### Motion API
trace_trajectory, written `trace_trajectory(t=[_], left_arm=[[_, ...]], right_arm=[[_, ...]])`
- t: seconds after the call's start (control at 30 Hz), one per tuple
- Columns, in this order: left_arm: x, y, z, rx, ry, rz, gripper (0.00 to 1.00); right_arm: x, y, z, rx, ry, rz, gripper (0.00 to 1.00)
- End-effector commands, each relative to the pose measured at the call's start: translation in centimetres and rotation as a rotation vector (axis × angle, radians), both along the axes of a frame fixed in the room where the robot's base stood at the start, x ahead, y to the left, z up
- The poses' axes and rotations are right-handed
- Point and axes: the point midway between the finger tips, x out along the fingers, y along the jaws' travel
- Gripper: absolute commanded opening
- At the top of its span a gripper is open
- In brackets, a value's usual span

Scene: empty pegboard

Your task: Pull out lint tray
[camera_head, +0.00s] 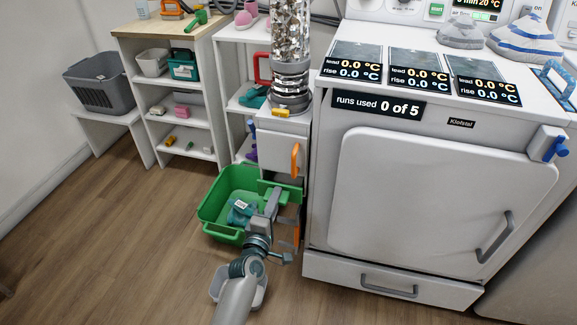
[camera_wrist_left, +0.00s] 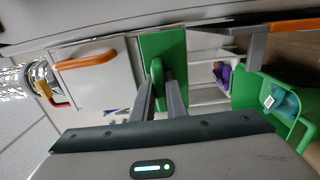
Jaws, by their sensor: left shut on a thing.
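The lint tray appears to be the green front (camera_head: 284,190) low in the narrow unit beside the dryer. In the left wrist view its green panel (camera_wrist_left: 172,45) stands close ahead, with a green handle (camera_wrist_left: 156,70) projecting from it. My left gripper (camera_head: 272,203) comes up from below in the head view. In the left wrist view its two fingers (camera_wrist_left: 160,84) are shut on that handle. The rest of the tray is hidden inside the unit. My right gripper is not in view.
A green bin (camera_head: 207,212) holding a teal item (camera_head: 241,211) stands on the floor close left of my gripper. Orange handles (camera_head: 295,160) sit above and below the tray. The dryer (camera_head: 335,205) is immediately right. Wooden floor (camera_head: 130,240) at left is clear.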

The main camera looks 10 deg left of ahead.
Motion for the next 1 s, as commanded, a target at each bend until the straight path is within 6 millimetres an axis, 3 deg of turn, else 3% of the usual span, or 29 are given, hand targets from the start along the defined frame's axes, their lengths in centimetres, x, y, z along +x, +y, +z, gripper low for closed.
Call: trace_trajectory(t=[0.47,1.0], left_arm=[[-0.2,0.0,0.0,0.0,0.001,0.0,0.0],[-2.3,0.1,0.0,0.0,0.0,0.0,0.0]], right_arm=[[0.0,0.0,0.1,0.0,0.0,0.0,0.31],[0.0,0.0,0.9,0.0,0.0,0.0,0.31]])
